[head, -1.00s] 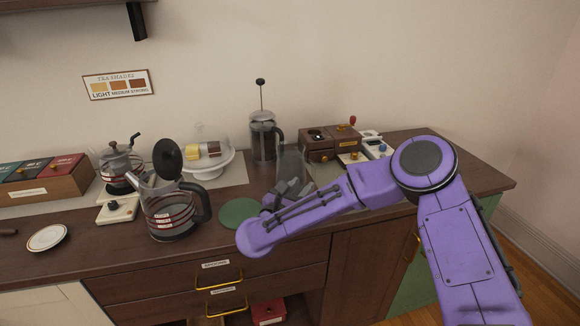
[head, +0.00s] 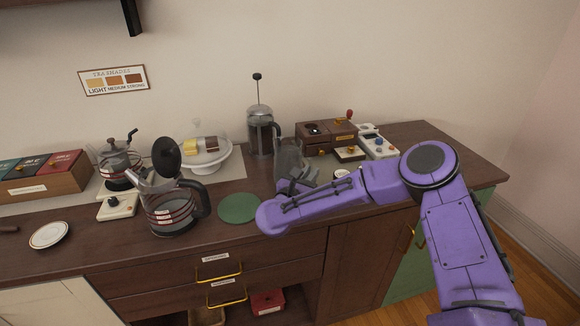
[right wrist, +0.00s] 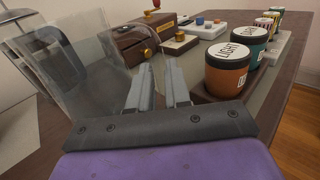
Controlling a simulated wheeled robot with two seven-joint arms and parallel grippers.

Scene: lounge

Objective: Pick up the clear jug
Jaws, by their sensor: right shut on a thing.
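The clear jug (head: 289,155) is a see-through vessel at the back of the counter, just right of the French press. It also shows large and close in the right wrist view (right wrist: 65,72), at the left. My right gripper (head: 291,186) is shut on the jug, at its near side in the head view. In the right wrist view the two grey fingers (right wrist: 160,88) stand at the jug's right edge. The exact contact is hard to make out through the clear wall. My forearm and hand hide the jug's base in the head view. My left gripper is out of view.
The French press (head: 260,132) stands close left of the jug. A wooden box (head: 326,138) is behind right. A glass kettle (head: 172,210) and green mat (head: 238,208) lie left. Labelled jars (right wrist: 227,70) stand right of the fingers in the wrist view.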

